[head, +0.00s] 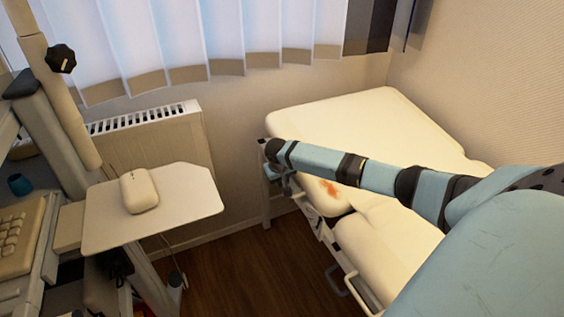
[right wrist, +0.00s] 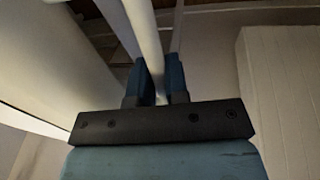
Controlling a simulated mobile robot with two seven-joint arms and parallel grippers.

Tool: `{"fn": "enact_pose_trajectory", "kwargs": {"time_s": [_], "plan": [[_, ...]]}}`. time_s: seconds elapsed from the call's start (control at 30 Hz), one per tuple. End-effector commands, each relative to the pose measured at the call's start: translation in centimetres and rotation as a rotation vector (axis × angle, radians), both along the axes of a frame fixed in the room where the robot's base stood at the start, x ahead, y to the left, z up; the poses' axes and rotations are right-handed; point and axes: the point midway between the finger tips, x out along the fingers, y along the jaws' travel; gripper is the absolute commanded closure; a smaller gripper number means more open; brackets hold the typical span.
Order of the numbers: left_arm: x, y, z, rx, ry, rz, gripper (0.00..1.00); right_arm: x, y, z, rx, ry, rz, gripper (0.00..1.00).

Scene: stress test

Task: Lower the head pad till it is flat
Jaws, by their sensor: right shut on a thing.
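The head pad (head: 345,120) is the cream far section of a padded couch by the wall. It looks tilted, but its exact angle is hard to judge. A reddish stain marks its near left part. My right arm reaches across the couch, and my right gripper (head: 276,172) is at the pad's left edge, beside the frame. In the right wrist view, the blue fingers of my right gripper (right wrist: 157,72) are shut on a pale bar (right wrist: 143,28). A pale surface, possibly the pad's underside, fills the left of that view. My left gripper is out of view.
A nearer cream couch section (head: 375,250) adjoins the head pad, with metal handles on its side. A radiator (head: 155,150) stands under the blinds. A cart shelf (head: 190,205) with a mouse (head: 139,190) stands at left. Wooden floor (head: 235,265) is open between cart and couch.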

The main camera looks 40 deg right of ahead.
Motion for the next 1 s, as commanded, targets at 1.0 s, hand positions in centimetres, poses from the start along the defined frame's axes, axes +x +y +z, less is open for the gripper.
{"fn": "enact_pose_trajectory", "kwargs": {"time_s": [1.0], "plan": [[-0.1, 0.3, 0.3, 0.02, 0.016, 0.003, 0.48, -0.7, 0.3, -3.9, 0.056, 0.175, 0.001, 0.61]]}}
